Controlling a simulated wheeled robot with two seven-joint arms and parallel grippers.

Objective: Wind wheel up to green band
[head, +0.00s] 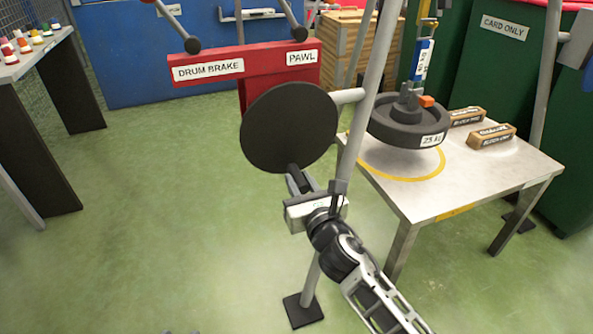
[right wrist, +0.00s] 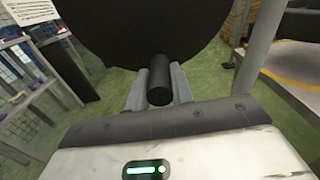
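A large black disc (head: 289,128) is mounted on a grey post in the head view. A dark handle (right wrist: 159,82) sticks out from its lower part toward my right wrist camera. My right gripper (head: 300,182) is at the disc's bottom edge, its fingers on both sides of the handle and seeming to touch it. I cannot make out a green band.
A metal table (head: 448,186) with a yellow ring stands at right, with two small labelled boxes (head: 491,136) on it. A red panel (head: 246,68) reads DRUM BRAKE and PAWL, with two dark-knobbed levers above. The green floor at left is clear.

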